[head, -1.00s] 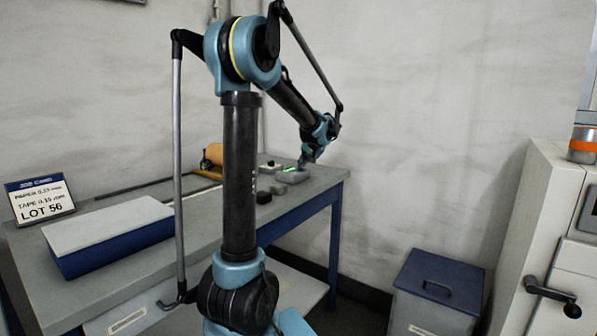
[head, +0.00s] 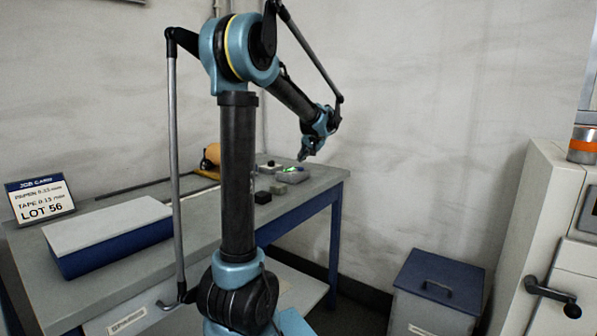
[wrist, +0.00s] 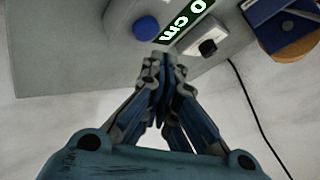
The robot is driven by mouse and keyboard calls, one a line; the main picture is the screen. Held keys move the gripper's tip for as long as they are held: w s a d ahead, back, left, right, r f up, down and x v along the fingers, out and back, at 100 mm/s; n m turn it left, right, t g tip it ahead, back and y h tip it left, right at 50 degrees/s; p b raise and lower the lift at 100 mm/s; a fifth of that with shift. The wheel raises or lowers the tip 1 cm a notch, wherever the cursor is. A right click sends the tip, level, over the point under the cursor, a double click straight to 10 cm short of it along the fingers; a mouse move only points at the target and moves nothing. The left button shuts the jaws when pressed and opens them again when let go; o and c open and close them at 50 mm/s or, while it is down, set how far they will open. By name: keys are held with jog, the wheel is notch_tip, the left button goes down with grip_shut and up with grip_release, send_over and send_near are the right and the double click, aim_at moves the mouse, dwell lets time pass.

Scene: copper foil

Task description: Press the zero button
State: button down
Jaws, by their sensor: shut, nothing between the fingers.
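A grey gauge (head: 294,177) with a lit green display sits near the right end of the bench in the head view. In the wrist view its display (wrist: 190,22) shows what looks like "0" and a unit, and a round blue button (wrist: 146,28) sits beside it on the grey body. My gripper (head: 304,157) is above the gauge in the head view. In the wrist view my gripper (wrist: 160,60) is shut and empty, its tips just below the blue button and display in the picture. A gap to the button seems to show, but its height is unclear.
A small pale block with a black top (wrist: 208,47) stands near the gauge. Dark and grey blocks (head: 263,197), an orange-brown roll (head: 212,155), a blue-sided box (head: 110,240) and a job card (head: 40,198) are on the bench (head: 330,176). A thin cable (wrist: 247,100) runs nearby.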

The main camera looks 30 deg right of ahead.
jog(key=shift+r, duration=2.05)
